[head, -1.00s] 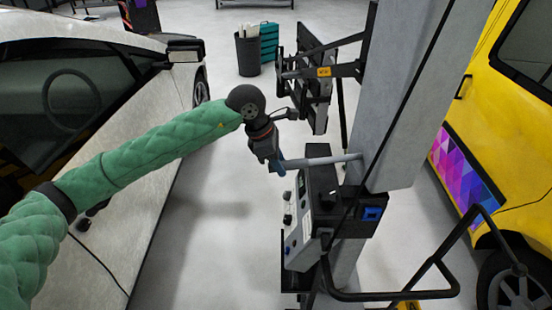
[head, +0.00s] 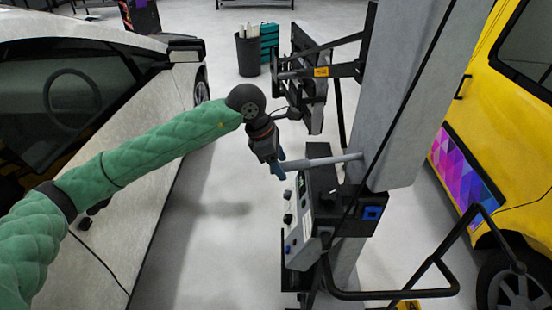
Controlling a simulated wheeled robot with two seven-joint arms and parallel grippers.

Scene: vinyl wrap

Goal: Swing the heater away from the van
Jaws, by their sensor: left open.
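The heater (head: 311,110) looks like a dark panel on a black bracket arm (head: 335,70), held out from the left of the grey column. The yellow van (head: 510,130) stands on the other side of the column, with a purple patterned panel on its side. My left gripper (head: 278,170) is open, pointing down below the heater. Its blue-grey fingertips are at the free end of a grey bar (head: 325,161) that sticks out of the column. I cannot tell whether the bar end is between the fingers. My right gripper is out of view.
The grey column (head: 410,100) carries a control box (head: 325,215). A black tube rail (head: 395,295) runs at the bottom right. A white car (head: 150,190) stands at the left. A dark bin (head: 248,54) stands at the back. Floor between car and column is clear.

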